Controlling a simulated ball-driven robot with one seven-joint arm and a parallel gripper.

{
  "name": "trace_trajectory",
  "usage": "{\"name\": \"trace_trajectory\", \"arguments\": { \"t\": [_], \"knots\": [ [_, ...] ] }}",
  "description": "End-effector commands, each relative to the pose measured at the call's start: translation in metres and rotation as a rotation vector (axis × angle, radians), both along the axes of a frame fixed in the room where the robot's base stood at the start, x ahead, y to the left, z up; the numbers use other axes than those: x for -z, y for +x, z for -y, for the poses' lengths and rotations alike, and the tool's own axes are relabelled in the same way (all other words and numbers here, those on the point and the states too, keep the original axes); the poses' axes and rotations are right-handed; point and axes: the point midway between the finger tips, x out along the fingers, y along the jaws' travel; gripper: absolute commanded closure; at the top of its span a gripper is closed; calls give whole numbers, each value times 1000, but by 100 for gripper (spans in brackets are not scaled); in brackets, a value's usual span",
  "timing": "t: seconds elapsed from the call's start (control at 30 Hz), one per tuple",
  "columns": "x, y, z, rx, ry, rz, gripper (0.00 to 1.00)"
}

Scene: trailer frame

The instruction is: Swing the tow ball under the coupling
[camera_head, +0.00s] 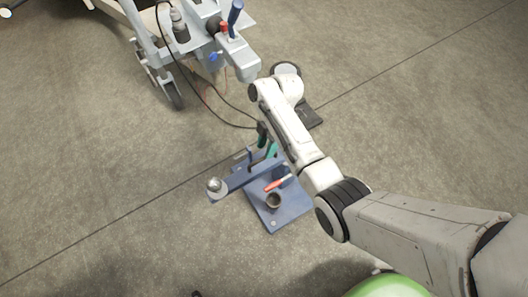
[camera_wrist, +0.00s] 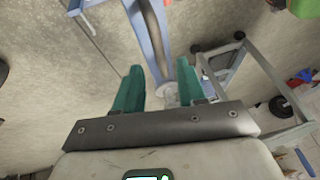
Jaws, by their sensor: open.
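The silver tow ball (camera_head: 216,185) sits at the left end of a blue-grey swing arm (camera_head: 243,177). The arm reaches left from a blue base plate (camera_head: 286,214) on the floor. The grey coupling (camera_head: 243,62) is at the trailer's nose, above and apart from the ball in the head view. My gripper (camera_head: 264,152) has green fingers beside the swing arm's upper side, near an upright post. In the wrist view my gripper (camera_wrist: 158,82) is open. A blue bar (camera_wrist: 150,40) shows beyond its fingers; whether it lies between them I cannot tell.
A red-handled lever (camera_head: 276,183) and a dark cup (camera_head: 273,200) are on the base plate. The trailer frame's jockey wheel (camera_head: 174,95) stands at upper left, with cables (camera_head: 215,110) hanging to the floor. A dark plate (camera_head: 310,117) lies behind my arm. Floor to the left is clear.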

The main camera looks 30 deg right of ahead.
Motion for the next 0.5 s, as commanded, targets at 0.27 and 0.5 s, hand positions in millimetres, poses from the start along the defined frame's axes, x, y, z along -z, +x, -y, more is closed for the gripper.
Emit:
{"name": "trace_trajectory", "arguments": {
  "t": [0.27, 0.5],
  "knots": [
    [26, -5, -11, 0, 0, 0, 60],
    [28, -5, -12, 1, 0, 1, 60]
  ]
}}
